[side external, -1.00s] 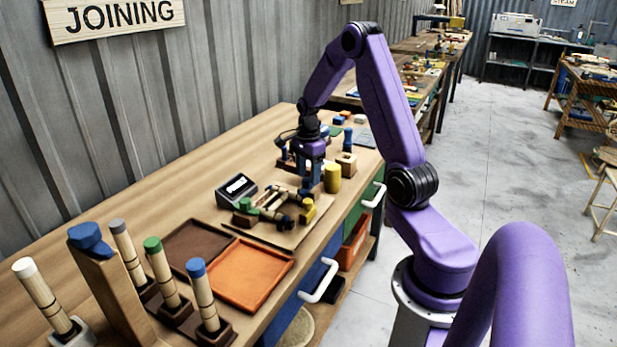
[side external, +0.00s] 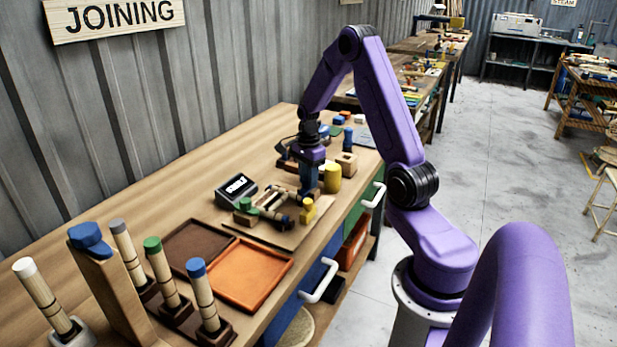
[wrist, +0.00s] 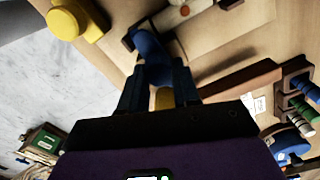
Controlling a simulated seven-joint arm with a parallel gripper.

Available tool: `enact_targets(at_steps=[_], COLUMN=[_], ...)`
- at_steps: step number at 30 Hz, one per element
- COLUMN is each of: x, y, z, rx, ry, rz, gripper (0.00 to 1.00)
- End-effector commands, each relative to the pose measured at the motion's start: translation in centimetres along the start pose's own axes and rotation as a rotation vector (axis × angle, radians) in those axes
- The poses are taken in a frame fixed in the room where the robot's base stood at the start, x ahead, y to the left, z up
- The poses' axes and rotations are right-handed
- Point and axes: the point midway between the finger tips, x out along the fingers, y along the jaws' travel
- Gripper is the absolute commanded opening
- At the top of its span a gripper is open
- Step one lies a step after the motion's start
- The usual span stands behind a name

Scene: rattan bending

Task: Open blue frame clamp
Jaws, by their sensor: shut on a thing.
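The blue frame clamp (wrist: 150,48) shows in the wrist view between my two fingers. My gripper (wrist: 158,82) is shut on its blue part. In the side view, my gripper (side external: 307,192) points down at the far end of the small frame on the work board. The clamp is mostly hidden there behind my fingers. The green clamp (side external: 245,204) is at the left.
A black device with a lit display (side external: 237,188) stands left of the frame. A yellow cylinder (side external: 332,178) and a wooden block (side external: 346,163) stand close right of my gripper. An orange tray (side external: 250,272) and a brown tray (side external: 198,245) lie nearer the camera.

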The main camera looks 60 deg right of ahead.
Motion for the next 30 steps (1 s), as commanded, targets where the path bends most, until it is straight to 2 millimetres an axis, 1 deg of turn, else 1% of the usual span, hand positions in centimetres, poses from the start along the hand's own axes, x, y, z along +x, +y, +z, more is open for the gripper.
enact_targets(at_steps=[8,30], x=[-0.04,-0.05], y=[-0.06,-0.33], z=[-0.01,0.08], rx=[-0.143,-0.833], ry=[0.001,0.001], rz=[0.000,0.000], gripper=[0.01,0.01])
